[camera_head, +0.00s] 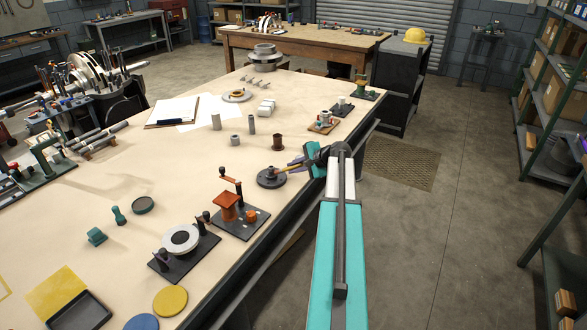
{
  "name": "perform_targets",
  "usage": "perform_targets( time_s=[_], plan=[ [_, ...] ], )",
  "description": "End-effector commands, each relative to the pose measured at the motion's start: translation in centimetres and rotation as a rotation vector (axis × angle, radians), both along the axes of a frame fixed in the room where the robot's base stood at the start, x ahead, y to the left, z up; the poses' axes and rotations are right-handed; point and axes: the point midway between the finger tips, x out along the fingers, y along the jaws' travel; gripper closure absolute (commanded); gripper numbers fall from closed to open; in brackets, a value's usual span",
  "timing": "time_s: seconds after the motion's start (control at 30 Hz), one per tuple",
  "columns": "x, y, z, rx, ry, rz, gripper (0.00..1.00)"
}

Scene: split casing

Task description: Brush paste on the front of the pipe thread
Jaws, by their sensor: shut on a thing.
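My gripper (300,163) is at the end of my teal arm, over the right edge of the bench. It is shut on a thin tool, probably the brush (284,170), that points left and down. The brush's tip is at or just above a dark round base with a short grey stub (271,175), which may be the pipe thread. I cannot tell whether they touch. A brown pot (278,142) stands just behind; I cannot tell whether it holds the paste. The fingers are small and partly hidden by my wrist.
The beige bench (110,185) carries an orange fixture on a dark plate (240,215) nearer the camera and another fixture with a pale ring (182,240). The bench's left middle is fairly clear.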

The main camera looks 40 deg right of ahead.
Motion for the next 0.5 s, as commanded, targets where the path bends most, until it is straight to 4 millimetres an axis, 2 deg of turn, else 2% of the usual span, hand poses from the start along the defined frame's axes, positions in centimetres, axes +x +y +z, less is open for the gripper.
perform_targets(
  time_s=[0.5],
  plan=[
    [0.1, 0.0, 1.3, -0.001, -0.001, 0.000, 1.00]
  ],
)
